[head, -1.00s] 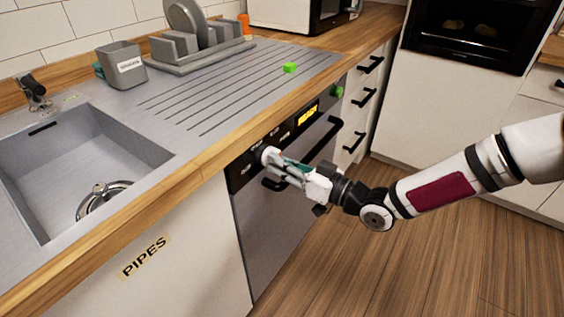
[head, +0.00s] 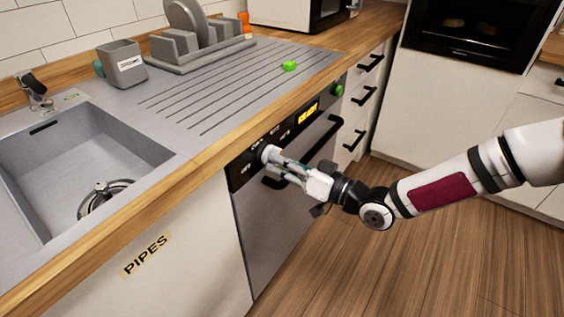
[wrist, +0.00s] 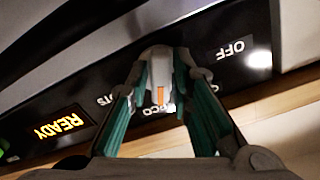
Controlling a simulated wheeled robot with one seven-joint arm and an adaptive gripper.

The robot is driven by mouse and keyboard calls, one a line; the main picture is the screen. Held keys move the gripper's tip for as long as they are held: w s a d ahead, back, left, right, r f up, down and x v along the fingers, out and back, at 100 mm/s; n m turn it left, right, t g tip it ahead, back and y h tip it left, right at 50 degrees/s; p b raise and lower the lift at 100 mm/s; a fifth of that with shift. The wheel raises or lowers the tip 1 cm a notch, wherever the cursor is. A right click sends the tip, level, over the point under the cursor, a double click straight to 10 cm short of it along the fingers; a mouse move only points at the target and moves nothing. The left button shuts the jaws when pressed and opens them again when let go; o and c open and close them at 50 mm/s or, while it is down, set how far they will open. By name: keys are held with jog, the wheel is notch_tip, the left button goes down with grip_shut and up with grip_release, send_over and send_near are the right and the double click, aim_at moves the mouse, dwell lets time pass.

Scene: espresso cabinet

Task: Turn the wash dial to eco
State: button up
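The wash dial (wrist: 158,66) is a pale knob with an orange mark on the dishwasher's dark control panel (head: 240,178). My gripper (head: 269,157) is at the dial on the panel's left part. In the wrist view, my two fingers (wrist: 162,78) stand on either side of the dial and appear closed on it. The orange mark points down in that picture, at a partly hidden label that seems to read ECO (wrist: 153,110). The OFF label (wrist: 231,49) is to the right, and a label ending in OTS (wrist: 107,100) is to the left.
A lit READY display (head: 307,111) and a green button (head: 338,90) are farther right on the panel. The dishwasher's dark handle bar (head: 325,140) runs below the panel. The wooden counter edge (head: 215,148) is just above.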

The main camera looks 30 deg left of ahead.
jog(key=shift+o, duration=0.5)
jog(key=shift+d, duration=0.25)
jog(key=s+d, duration=0.1)
jog(key=d, duration=1)
jog(key=shift+d, duration=0.25)
